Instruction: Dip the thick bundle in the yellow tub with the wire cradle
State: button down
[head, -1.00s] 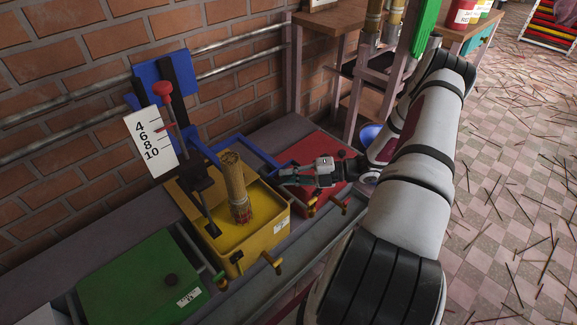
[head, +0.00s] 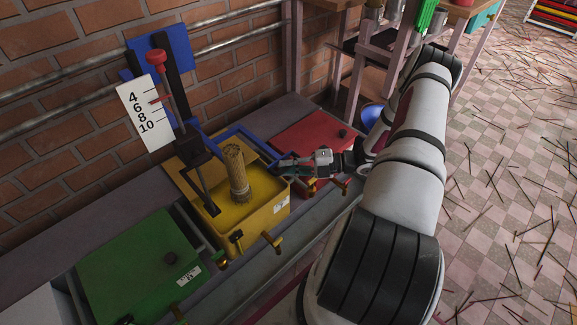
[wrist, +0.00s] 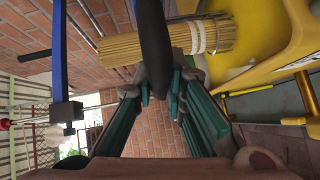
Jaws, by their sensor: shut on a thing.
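In the wrist view the bundle (wrist: 115,45) lies across the top, with pale bands near one end. A blue lever (head: 240,131) runs from the black post beside the tub, around behind the bundle. My gripper (head: 278,167) is at the tub's right rim, by the lever's end. In the wrist view my gripper (wrist: 160,97) is shut on a black handle (wrist: 154,45) in front of the bundle.
A green lidded tub (head: 140,262) stands left of the yellow one, a red lidded tub (head: 312,140) right. A numbered board (head: 146,115) and red knob (head: 156,57) rise behind, near the brick wall. Yellow taps (head: 272,242) stick out in front.

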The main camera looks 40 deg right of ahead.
jog(key=c, duration=1.7)
grip_release()
jog(key=shift+f, duration=0.4)
jog(key=shift+o, duration=0.5)
jog(key=shift+r, duration=0.15)
jog(key=v, duration=1.2)
